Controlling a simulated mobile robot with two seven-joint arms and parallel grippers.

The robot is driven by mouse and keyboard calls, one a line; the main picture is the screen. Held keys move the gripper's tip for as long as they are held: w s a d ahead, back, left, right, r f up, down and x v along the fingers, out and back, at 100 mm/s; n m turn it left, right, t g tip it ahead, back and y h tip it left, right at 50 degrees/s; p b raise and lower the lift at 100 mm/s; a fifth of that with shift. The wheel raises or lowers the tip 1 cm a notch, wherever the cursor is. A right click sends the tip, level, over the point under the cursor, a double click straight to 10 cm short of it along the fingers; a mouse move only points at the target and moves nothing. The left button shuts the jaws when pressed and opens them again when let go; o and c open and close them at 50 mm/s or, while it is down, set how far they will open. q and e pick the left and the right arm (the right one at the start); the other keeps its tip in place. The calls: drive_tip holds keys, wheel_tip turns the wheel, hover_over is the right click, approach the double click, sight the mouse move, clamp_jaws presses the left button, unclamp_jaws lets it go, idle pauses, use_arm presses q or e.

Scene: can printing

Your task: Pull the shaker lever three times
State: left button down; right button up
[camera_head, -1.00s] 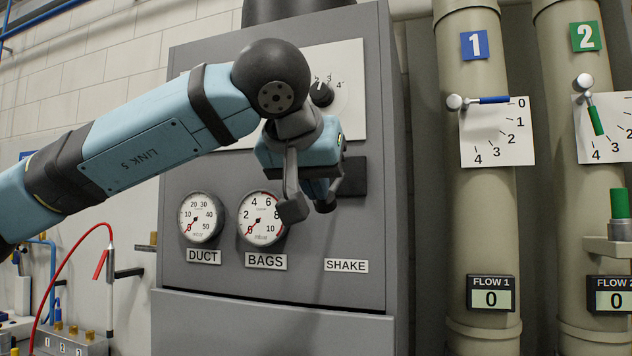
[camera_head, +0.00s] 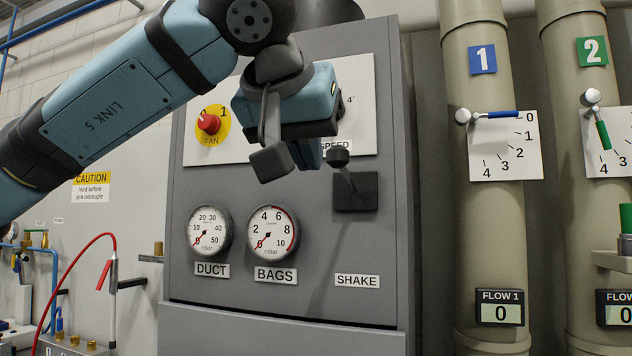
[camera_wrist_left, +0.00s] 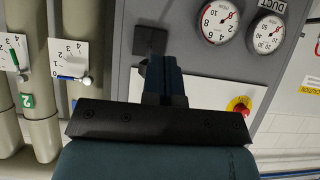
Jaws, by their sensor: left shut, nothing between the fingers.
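The shaker lever (camera_head: 338,157) has a dark knob on a thin shaft. It stands out from a black plate (camera_head: 358,194) above the SHAKE label (camera_head: 357,281), with its knob up and left of the plate. My left gripper (camera_head: 308,154) is shut and empty, just left of the knob in the head view. In the left wrist view the shut fingers (camera_wrist_left: 164,78) point toward the panel, and the black plate (camera_wrist_left: 150,40) shows beyond them. The lever knob (camera_wrist_left: 142,68) is partly hidden beside the fingers. My right gripper is in no view.
The DUCT gauge (camera_head: 209,232) and BAGS gauge (camera_head: 272,234) sit below the gripper. The red FAN knob (camera_head: 208,123) is left of it; the speed dial is mostly hidden. Pipes with valve handles (camera_head: 492,115) stand to the right.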

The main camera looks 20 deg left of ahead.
use_arm(q)
drive_tip(key=v, duration=0.4)
drive_tip(key=shift+s+d, duration=0.3)
drive_tip(key=shift+s, duration=0.05)
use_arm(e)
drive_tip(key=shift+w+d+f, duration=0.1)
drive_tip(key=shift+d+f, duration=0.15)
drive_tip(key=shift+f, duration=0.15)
use_arm(q)
drive_tip(key=shift+w, duration=0.1)
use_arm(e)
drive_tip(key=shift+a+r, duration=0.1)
